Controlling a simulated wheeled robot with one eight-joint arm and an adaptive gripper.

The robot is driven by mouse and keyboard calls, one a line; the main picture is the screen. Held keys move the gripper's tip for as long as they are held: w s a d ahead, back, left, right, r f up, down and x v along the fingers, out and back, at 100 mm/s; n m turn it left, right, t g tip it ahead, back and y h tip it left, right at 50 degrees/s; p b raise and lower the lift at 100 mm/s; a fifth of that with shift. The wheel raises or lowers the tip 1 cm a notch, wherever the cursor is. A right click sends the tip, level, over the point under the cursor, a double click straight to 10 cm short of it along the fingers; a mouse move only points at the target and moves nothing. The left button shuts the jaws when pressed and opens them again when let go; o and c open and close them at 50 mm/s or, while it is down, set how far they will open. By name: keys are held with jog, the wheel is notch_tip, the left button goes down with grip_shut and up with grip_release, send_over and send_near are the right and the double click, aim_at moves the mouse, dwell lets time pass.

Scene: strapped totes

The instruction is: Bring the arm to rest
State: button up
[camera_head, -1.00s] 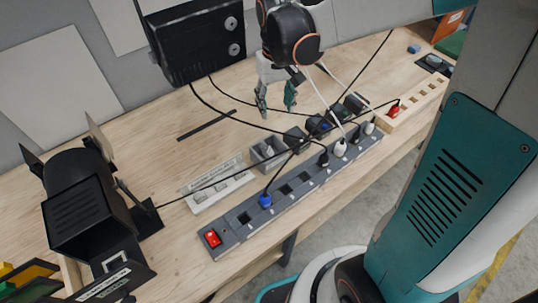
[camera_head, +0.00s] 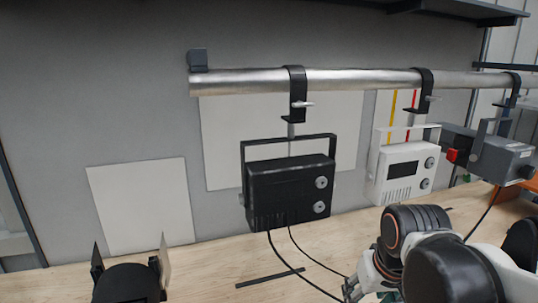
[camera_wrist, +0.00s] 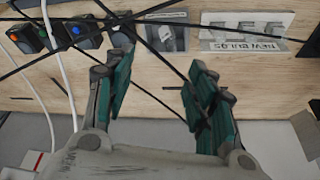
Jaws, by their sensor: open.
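My gripper (camera_wrist: 160,90) is open in the wrist view, with teal pads on its two spread fingers and nothing seen between them but cables and the wooden bench. In the head view my arm's end is at the lower right, and the fingers are mostly cut off by the bottom edge. The wooden bench (camera_head: 210,265) lies below. Dark cables cross the wrist view in front of the bench and close to the fingers; I cannot tell whether they touch.
A black box (camera_head: 285,190) and a white box (camera_head: 403,170) hang from a metal pipe (camera_head: 240,83). A grey box (camera_head: 500,160) hangs farther right. A black lamp (camera_head: 130,284) stands lower left. The labelled white holder (camera_wrist: 245,32) and small dark blocks (camera_wrist: 75,33) lie on the bench.

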jog(key=s+f+t+b, duration=0.3)
jog(key=s+f+b, duration=0.1)
jog(key=s, duration=0.2)
jog(key=shift+s, duration=0.25)
jog(key=shift+c, duration=0.2)
dwell(0.7)
